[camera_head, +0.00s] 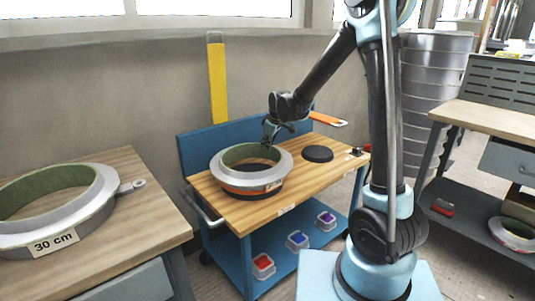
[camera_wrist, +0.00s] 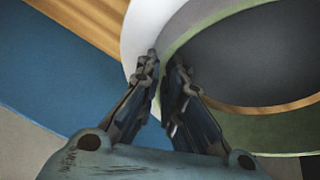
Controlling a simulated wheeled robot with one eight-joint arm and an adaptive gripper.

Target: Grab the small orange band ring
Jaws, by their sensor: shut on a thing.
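The small ring mould (camera_head: 232,179) sits on the wooden top of the blue cart. It has a grey flange, a green inner face and an orange band round its lower side. My gripper (camera_head: 268,140) reaches down from above to the ring's far rim. In the wrist view, my gripper's fingers (camera_wrist: 166,68) are close together, shut on the ring wall, with the pale flange (camera_wrist: 145,30) on the left and the green inner edge (camera_wrist: 215,15) on the right. The exact contact is partly hidden by the fingers.
A black disc (camera_head: 317,154) and an orange-handled thing (camera_head: 327,119) are on or near the cart (camera_head: 208,192). A larger ring marked 30 cm (camera_head: 93,214) lies on the left table. Several small bins stand on the cart's lower shelf (camera_head: 275,285). A workbench (camera_head: 497,118) stands right.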

